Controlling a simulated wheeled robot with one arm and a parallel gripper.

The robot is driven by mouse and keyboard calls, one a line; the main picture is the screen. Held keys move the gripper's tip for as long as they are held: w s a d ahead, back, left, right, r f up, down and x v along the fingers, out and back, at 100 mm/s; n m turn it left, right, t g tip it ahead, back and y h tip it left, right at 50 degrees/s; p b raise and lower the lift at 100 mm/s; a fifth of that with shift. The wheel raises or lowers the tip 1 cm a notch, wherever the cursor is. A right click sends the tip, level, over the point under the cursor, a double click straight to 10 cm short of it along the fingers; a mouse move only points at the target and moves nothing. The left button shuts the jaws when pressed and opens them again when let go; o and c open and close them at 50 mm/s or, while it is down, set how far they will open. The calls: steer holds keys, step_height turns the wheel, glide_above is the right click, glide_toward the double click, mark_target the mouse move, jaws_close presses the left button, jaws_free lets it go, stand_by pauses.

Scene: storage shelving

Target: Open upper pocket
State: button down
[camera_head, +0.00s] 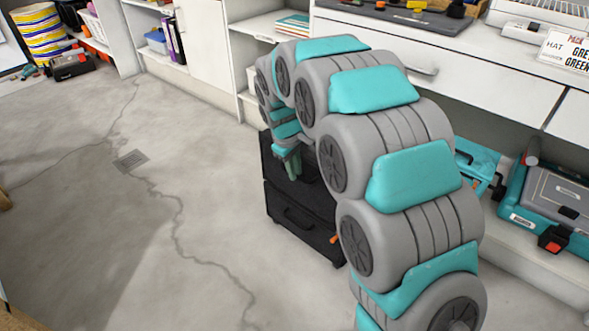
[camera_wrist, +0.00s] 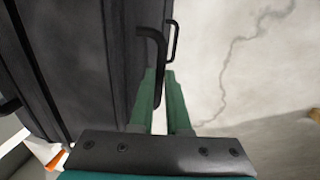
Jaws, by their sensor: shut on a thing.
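A black cabinet (camera_head: 320,205) with an upper and a lower pocket stands on the floor by the white shelving. In the head view my gripper (camera_head: 291,168) is at the front of the upper pocket (camera_head: 312,193), and my arm covers part of the cabinet top. In the wrist view the dark handle (camera_wrist: 153,45) of the upper pocket runs down between the green fingertips of my gripper (camera_wrist: 161,78), which is shut on it. The lower pocket's handle (camera_head: 298,218) is free. I cannot tell whether the upper pocket stands slightly out.
White shelving with drawers (camera_head: 480,68) stands behind and to the right. A teal toolbox (camera_head: 560,195) is on the low shelf at right.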

stand_by(0.8)
steer(key=s+a+f+t+h+b, duration=0.2)
steer(key=s+a+f+t+b, duration=0.1)
steer(key=s+a+f, duration=0.3)
steer(key=shift+s+a+h+b, duration=0.25)
steer(key=shift+s+b, duration=0.2)
steer(key=shift+s, duration=0.35)
stand_by(0.5)
steer(key=c, duration=0.9)
jaws_free()
steer(key=shift+d, duration=0.1)
steer(key=shift+r, duration=0.1)
steer(key=shift+p+v, duration=0.45)
steer(key=shift+v, duration=3.4)
